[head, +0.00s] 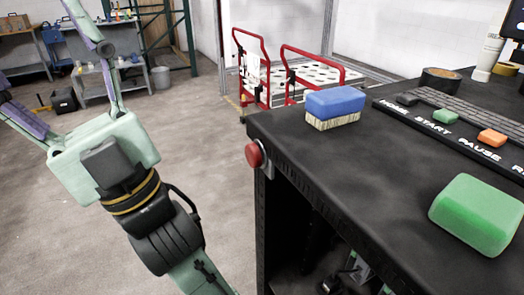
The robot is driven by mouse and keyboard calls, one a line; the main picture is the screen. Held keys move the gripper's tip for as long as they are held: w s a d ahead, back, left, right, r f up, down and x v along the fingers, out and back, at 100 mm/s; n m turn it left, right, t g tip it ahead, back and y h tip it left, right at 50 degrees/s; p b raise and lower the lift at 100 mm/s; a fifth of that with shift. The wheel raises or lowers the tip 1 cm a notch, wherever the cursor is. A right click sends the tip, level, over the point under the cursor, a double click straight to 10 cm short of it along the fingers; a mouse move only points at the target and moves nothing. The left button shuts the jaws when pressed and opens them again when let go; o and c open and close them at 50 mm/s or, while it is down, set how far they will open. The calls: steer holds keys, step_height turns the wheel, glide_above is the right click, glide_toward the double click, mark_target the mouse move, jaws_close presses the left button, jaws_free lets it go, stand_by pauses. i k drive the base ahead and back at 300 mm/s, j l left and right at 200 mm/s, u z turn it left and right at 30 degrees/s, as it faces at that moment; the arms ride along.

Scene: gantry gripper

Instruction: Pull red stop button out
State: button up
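The red stop button (254,155) is a round red knob on a pale mount at the near left corner of the black table (375,170), just below the tabletop. It faces left. From this view I cannot tell whether it is pushed in or out. My gripper (42,50) is at the upper left, pale green with purplish fingers spread wide apart. The fingertips are cut off by the picture's edges. The gripper is well left of the button, points away from it and does not touch it. Nothing shows between the visible parts of its fingers.
On the table are a blue-topped brush (335,105), a green block (477,214), a labelled button panel (455,140) and a tape roll (440,79). Red-handled carts (290,75) stand behind. The floor (215,135) between my gripper and the table is clear.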

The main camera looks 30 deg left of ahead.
mark_target(253, 154)
steer(key=k+u, duration=0.15)
steer(key=u, duration=0.25)
steer(key=k+u, duration=0.15)
steer(key=u, duration=0.25)
steer(key=k+j+u, duration=0.1)
steer(key=u, duration=0.3)
